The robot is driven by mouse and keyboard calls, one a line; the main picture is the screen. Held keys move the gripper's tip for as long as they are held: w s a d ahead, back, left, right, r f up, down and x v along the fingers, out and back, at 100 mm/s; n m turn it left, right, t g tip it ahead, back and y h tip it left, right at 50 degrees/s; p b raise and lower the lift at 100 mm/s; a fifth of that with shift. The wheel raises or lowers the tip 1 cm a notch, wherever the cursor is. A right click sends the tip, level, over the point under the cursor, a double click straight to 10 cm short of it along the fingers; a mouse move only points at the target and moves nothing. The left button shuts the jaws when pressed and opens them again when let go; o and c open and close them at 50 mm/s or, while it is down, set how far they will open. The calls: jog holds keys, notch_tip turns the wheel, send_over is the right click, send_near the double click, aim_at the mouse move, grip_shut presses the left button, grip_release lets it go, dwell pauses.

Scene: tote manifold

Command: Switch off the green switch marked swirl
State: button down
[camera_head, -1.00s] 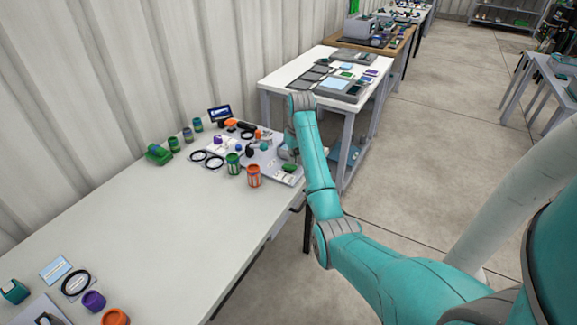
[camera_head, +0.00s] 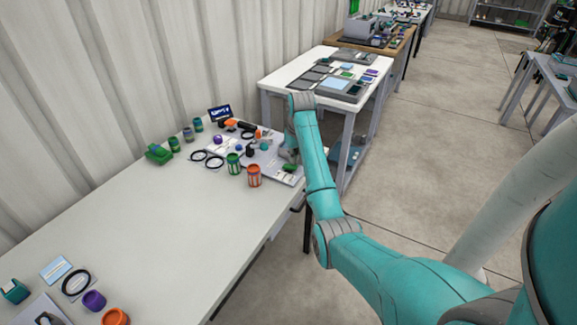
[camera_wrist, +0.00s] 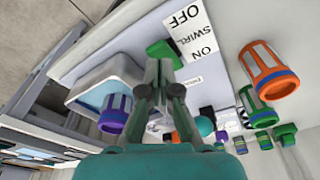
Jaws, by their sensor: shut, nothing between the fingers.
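The green switch (camera_wrist: 165,50) lies just beyond my fingertips in the wrist view, partly covered by them. A white label (camera_wrist: 192,36) beside it reads OFF, SWIRL and ON. In the head view the green switch (camera_head: 290,168) is at the near right end of the pale panel (camera_head: 262,160). My gripper (camera_wrist: 164,68) is shut and empty, its fingertips at or very near the switch; I cannot tell whether they touch. In the head view my gripper (camera_head: 290,155) is small and partly hidden by the arm.
An orange jar (camera_head: 254,176) and a green jar (camera_head: 233,163) stand close left of the switch. Black rings (camera_head: 214,162), a dark screen (camera_head: 219,113) and small jars sit farther back. The middle of the white table (camera_head: 160,220) is clear.

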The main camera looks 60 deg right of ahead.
aim_at(294, 167)
jog(key=shift+f, duration=1.25)
dwell(0.8)
jog(key=shift+r, duration=3.55)
